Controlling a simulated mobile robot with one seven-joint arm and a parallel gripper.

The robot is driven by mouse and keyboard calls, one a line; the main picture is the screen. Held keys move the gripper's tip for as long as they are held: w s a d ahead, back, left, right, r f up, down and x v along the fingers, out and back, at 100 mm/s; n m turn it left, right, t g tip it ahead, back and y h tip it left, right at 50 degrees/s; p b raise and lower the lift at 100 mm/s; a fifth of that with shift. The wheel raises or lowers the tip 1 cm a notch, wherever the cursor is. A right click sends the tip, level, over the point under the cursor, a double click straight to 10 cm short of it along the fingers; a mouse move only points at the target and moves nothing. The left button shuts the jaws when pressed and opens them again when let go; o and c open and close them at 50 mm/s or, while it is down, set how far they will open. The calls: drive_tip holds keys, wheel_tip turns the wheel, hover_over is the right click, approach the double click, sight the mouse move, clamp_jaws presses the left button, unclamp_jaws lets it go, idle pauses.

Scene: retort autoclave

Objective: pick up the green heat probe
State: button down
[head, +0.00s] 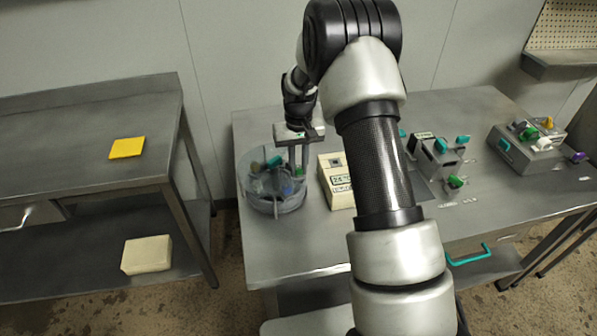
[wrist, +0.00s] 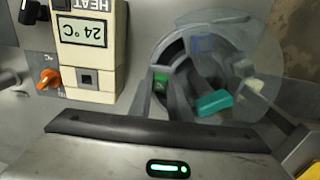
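The green heat probe shows only as a small green end (head: 299,172) in a round clear-walled holder (head: 277,206) at the left end of the steel bench. In the wrist view the green end (wrist: 161,82) sits at the holder's edge. My gripper (head: 298,165) points down over the holder's right part, its two fingers apart with the green end between or just behind them. They look open; contact with the probe cannot be made out. The probe's lower part is hidden. A teal-ended piece (wrist: 213,103) lies close by in the same holder.
A cream meter reading 24 °C (wrist: 83,35) stands right of the holder in the head view (head: 337,182). Grey boxes with coloured knobs (head: 440,155) (head: 530,150) stand farther right. A side table (head: 60,130) with a yellow pad (head: 127,148) is at left. The bench front is clear.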

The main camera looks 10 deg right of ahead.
sight(299, 167)
wheel_tip(299, 167, up, 10)
drive_tip(key=shift+p, duration=0.35)
drive_tip(key=shift+d, duration=0.1)
idle(0.5)
